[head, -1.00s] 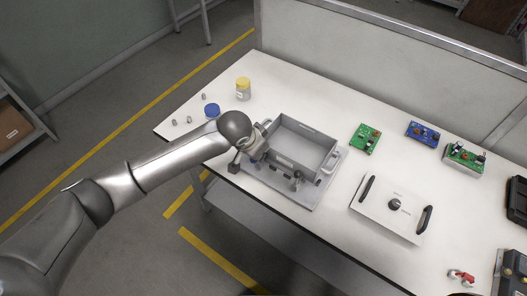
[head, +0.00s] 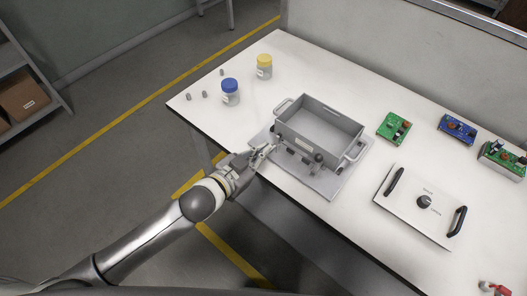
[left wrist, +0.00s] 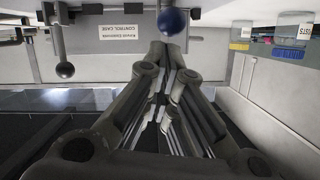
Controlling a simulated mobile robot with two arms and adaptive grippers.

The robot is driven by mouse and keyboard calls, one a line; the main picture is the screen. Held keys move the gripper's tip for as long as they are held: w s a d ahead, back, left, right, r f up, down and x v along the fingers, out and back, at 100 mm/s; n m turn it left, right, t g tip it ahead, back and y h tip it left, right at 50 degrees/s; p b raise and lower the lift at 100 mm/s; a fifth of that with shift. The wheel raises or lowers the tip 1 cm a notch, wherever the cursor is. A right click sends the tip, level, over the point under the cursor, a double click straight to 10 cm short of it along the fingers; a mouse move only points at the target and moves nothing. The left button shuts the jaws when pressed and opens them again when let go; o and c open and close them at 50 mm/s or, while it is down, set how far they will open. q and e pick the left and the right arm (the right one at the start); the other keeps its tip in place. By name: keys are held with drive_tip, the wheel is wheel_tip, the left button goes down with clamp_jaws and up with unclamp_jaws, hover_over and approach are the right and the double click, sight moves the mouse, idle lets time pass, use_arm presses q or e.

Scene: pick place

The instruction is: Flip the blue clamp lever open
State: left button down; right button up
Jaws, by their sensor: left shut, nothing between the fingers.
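A blue ball knob (left wrist: 173,20) on the clamp lever shows in the left wrist view, just beyond my fingertips; I cannot tell if they touch it. In the head view I cannot make it out. A black ball knob (left wrist: 65,69) on a second lever hangs to its left; a dark knob (head: 318,157) also shows in the head view at the case's front. The grey case (head: 338,140) stands on a flat base plate (head: 325,184). My left gripper (head: 268,149) is shut and empty at the case's front-left corner. My right gripper is out of view.
A blue-lidded jar (head: 231,97) and a yellow-lidded jar (head: 264,70) stand behind left on the white table. A white lid panel (head: 415,222) with black handles lies to the right. Circuit boards (head: 394,127) lie behind it. A red part (head: 490,287) is at the lower right.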

use_arm(q)
drive_tip(key=shift+a+f, duration=0.1)
drive_tip(key=shift+f, duration=0.2)
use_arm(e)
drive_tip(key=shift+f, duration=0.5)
use_arm(q)
drive_tip(key=shift+s+b, duration=0.1)
drive_tip(key=shift+b, duration=0.2)
